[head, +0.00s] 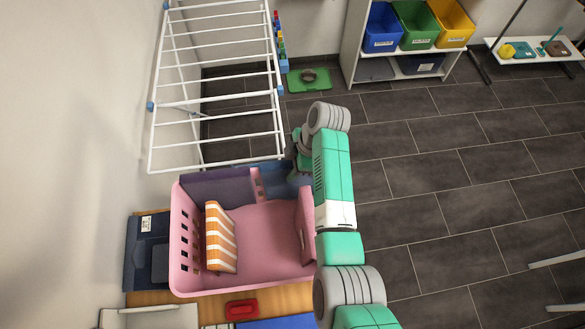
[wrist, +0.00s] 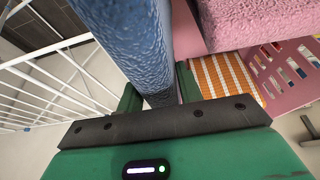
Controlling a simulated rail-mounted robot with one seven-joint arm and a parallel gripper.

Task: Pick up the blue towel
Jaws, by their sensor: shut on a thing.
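The blue towel (wrist: 130,35) is a thick textured slab between the two fingers of my gripper (wrist: 160,92) in the wrist view. My gripper is shut on it. In the head view the blue towel (head: 272,174) shows at the far right part of the pink basket (head: 182,240), beside my gripper (head: 293,160). My wrist and arm hide part of it. I cannot tell whether its lower end touches the basket.
An orange-and-white striped towel (head: 220,238) and a pink towel (head: 305,222) stand in the basket. A purplish towel-like piece (head: 212,186) is at its far side. A white drying rack (head: 218,103) stands behind. A red object (head: 241,309) lies in front. Floor (head: 440,170) at right is clear.

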